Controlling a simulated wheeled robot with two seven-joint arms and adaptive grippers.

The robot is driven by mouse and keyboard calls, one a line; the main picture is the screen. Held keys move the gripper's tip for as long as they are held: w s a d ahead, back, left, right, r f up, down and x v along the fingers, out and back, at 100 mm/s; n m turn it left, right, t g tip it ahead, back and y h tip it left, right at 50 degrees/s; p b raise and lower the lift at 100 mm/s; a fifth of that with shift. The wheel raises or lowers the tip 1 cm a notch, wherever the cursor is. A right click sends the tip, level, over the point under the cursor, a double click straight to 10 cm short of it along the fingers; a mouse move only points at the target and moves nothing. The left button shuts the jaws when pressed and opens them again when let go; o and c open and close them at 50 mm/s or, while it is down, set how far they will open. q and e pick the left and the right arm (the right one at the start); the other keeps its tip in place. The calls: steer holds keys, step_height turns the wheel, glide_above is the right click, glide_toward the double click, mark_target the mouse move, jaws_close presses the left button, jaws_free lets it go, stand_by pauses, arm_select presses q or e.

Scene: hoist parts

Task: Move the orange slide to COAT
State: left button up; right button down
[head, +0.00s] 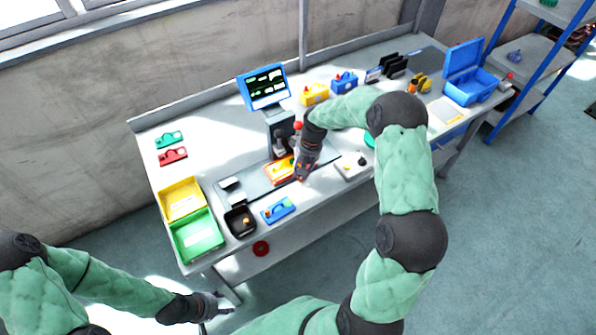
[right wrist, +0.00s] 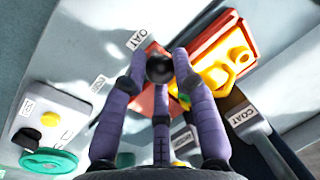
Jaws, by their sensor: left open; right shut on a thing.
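The orange slide (head: 279,172) sits on the grey track of the bench in the head view, carrying a yellow part. In the right wrist view the orange slide (right wrist: 203,43) is at the upper right, with the yellow part (right wrist: 225,70) on it. My right gripper (head: 299,175) is at the slide's right end. Its fingers (right wrist: 160,72) are closed around a black ball knob (right wrist: 159,68), beside the orange body. A white COAT label (right wrist: 137,39) lies near the fingertips; another COAT label (right wrist: 238,117) is at right. My left gripper (head: 222,304) is open and empty, in front of the bench.
A blue-framed screen (head: 264,87) stands behind the track. Yellow (head: 181,190) and green (head: 197,246) bins are at the bench's left end. A blue part (head: 278,210) lies near the front edge. A white box with a yellow button (head: 351,166) is right of my right gripper.

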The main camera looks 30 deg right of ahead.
steer(key=c, duration=1)
jaws_free()
steer(key=shift+s, duration=0.1)
